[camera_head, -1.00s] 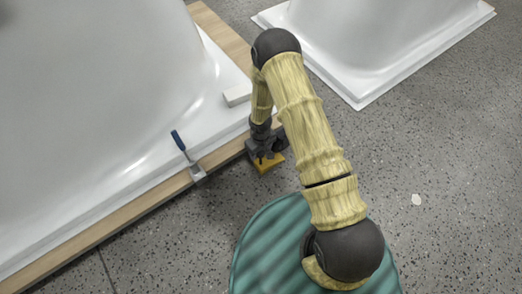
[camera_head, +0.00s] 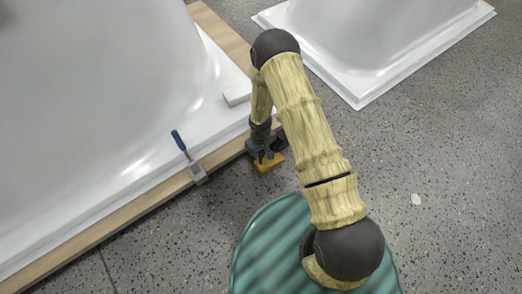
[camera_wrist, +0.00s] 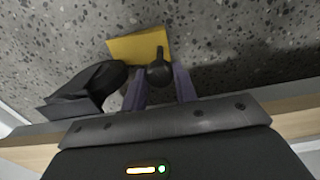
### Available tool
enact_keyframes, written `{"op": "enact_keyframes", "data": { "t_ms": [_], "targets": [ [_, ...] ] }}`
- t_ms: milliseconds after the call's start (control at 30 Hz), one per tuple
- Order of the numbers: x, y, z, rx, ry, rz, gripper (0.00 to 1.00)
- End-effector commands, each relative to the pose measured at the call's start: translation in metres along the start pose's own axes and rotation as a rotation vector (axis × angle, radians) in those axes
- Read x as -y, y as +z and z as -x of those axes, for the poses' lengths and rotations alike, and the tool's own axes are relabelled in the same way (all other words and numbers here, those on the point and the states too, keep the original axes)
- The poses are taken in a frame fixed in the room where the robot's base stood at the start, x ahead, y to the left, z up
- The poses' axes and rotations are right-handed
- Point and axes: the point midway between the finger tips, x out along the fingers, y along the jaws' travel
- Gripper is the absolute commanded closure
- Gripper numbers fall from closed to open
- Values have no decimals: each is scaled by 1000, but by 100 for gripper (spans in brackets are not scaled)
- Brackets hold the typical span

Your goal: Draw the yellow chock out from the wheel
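The yellow chock (camera_head: 269,163) lies on the floor beside the wooden edge of the near bathtub shell's base. In the wrist view the yellow chock (camera_wrist: 133,48) is a flat-looking block with a dark post and round black knob (camera_wrist: 158,73). My gripper (camera_head: 262,152) is low over the chock. A dark wheel (camera_wrist: 97,80) sits just left of the knob, close to the chock's edge. Whether wheel and chock touch is unclear.
A white block (camera_head: 237,95) rests on the near shell's rim. A second white shell (camera_head: 370,60) stands at back right. Open speckled floor (camera_head: 440,160) lies to the right.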

Motion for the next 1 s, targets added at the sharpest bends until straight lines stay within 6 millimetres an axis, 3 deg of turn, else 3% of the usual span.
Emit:
{"op": "enact_keyframes", "data": {
  "t_ms": [1000],
  "targets": [
    [41, 0, 3, 0, 0, 1, 94]
  ]
}}
